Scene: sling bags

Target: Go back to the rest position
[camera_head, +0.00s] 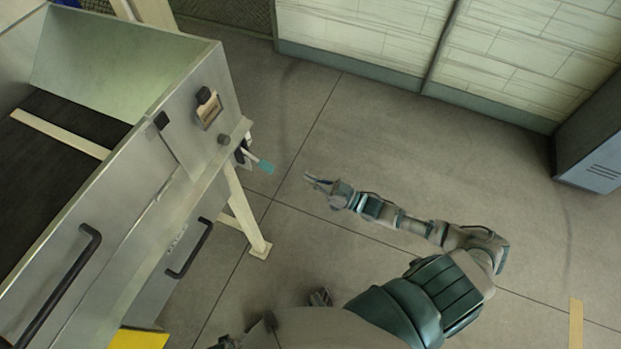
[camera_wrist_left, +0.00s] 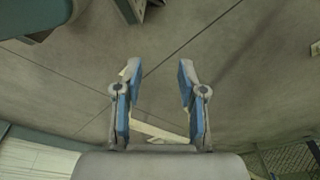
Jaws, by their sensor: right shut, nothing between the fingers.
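My right gripper (camera_head: 309,179) is shut and empty. It is held out over the bare floor, to the right of the metal machine and apart from it. My left gripper (camera_wrist_left: 158,68) is open in the left wrist view, with its two blue-padded fingers spread. Nothing is between its fingertips; the grey floor shows behind them. In the head view I cannot make out the left gripper clearly. No sling bag can be made out in either view.
A metal machine (camera_head: 190,150) with black handles and a dark bed fills the left. A small teal-tipped part (camera_head: 266,167) sticks out from its side. A pale wall (camera_head: 350,40) and a grey cabinet (camera_head: 595,140) stand at the back. The floor (camera_head: 440,150) between is clear.

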